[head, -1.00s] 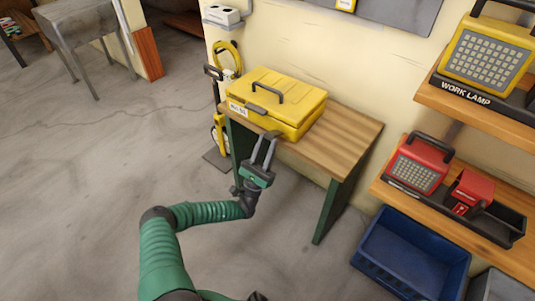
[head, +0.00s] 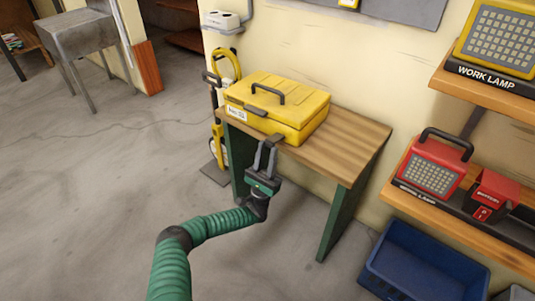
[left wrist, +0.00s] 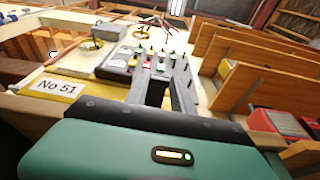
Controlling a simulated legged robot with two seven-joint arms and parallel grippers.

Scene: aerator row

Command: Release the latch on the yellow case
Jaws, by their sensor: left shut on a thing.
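The yellow case (head: 280,105) lies on the wooden bench with its lid down and a dark carry handle (head: 268,91) on top. A dark latch (head: 275,138) shows at its front lower edge, partly covered by my fingers. My left gripper (head: 268,147) reaches up from below the bench's front edge and is shut on the latch. In the left wrist view its dark fingers (left wrist: 167,88) point away from the green gripper body, beside the case's "No 51" label (left wrist: 55,87); the grip itself is unclear there. My right gripper is not in view.
The bench top (head: 345,142) is bare right of the case. A yellow-and-black tool with a coiled hose (head: 226,68) stands left of the bench. Shelves at right hold work lamps (head: 433,165); a blue crate (head: 425,265) sits below.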

